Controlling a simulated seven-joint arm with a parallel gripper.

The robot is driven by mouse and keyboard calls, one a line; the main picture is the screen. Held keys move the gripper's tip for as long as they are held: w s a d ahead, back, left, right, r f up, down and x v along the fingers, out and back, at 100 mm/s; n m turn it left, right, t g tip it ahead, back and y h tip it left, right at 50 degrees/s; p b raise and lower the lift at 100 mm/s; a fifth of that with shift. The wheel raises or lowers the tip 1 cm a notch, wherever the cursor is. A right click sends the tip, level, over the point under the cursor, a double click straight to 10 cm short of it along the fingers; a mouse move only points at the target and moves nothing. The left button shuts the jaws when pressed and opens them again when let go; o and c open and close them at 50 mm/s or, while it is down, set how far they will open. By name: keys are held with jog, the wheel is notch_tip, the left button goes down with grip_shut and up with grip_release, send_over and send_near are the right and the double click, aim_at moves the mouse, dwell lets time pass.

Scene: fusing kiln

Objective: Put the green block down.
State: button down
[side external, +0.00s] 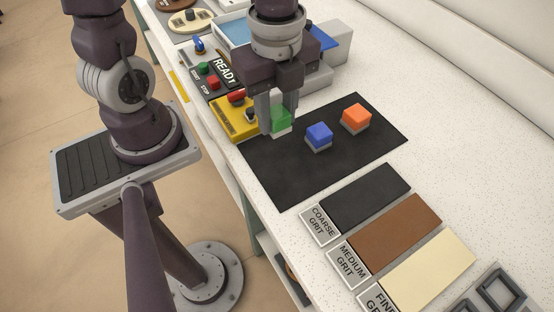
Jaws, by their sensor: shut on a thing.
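The green block (281,117) is between the fingers of my gripper (278,125), which is shut on it. The fingers point down over the upper left part of the black mat (290,175). The fingers partly cover the block. A pale strip shows at the block's lower edge. I cannot tell whether the block touches the mat or hangs just above it.
A blue block (319,136) and an orange block (356,117) stand on the mat to the right. A yellow control box (232,117) with a red button is close on the left. Grit slabs (395,235) lie in front. The mat's near part is bare.

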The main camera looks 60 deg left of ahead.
aim_at(277, 163)
notch_tip(277, 163, down, 10)
jog(key=shift+f, duration=0.1)
jog(key=shift+f, duration=0.2)
jog(key=c, duration=1)
grip_release()
jog(key=shift+c, duration=0.2)
